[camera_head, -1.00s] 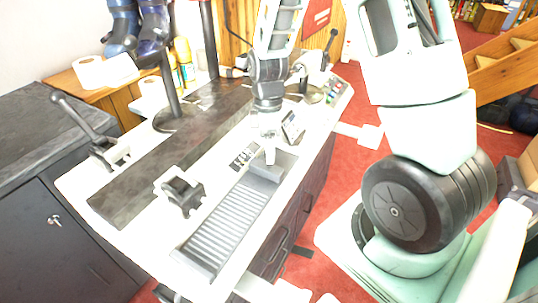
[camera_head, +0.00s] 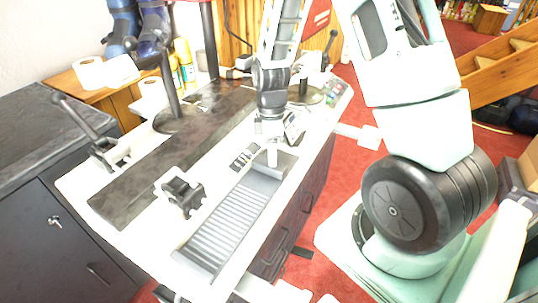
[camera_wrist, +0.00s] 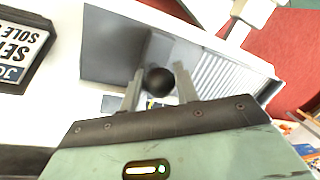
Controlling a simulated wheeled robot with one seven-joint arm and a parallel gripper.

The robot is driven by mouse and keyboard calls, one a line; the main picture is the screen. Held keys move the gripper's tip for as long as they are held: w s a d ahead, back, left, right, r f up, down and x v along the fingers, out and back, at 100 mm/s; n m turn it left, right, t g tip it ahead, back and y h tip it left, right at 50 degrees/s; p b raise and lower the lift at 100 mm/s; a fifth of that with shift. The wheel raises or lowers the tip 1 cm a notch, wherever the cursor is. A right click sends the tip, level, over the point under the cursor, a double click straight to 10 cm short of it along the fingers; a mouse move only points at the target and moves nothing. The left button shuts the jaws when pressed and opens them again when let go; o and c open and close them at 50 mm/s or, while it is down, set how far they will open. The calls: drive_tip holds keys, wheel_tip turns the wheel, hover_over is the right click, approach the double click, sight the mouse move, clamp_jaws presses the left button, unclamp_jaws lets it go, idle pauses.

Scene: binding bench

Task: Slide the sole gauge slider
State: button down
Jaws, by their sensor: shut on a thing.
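The sole gauge (camera_head: 228,222) is a long grey bed with pale cross ribs, lying along the bench's right side. Its slider (camera_head: 284,162) is a plain grey block at the far end; the wrist view shows its grey face (camera_wrist: 108,45). A round black knob (camera_wrist: 158,82) sits between my two fingers in the wrist view. My gripper (camera_head: 271,162) points down at the slider and is shut on the knob. In the head view the fingers hide the knob. In the wrist view the ribs (camera_wrist: 222,76) lie to the right of the fingers.
A small tilted sign (camera_head: 293,127) stands beyond the gauge; its lettering shows in the wrist view (camera_wrist: 20,50). A black clamp-like fixture (camera_head: 181,192) stands left of the gauge. A dark plank (camera_head: 165,160) runs along the bench. The ribbed bed nearer the camera is clear.

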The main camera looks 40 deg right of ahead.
drive_tip(key=w+d, duration=0.1)
drive_tip(key=d, duration=0.3)
drive_tip(key=w+d, duration=0.1)
drive_tip(key=d, duration=0.2)
drive_tip(key=shift+w+p, duration=0.3)
drive_tip(key=c, duration=1.1)
unclamp_jaws()
wheel_tip(320, 180, up, 17)
drive_tip(key=w+d, duration=0.2)
drive_tip(key=shift+w, duration=0.3)
drive_tip(key=shift+a+r, duration=0.1)
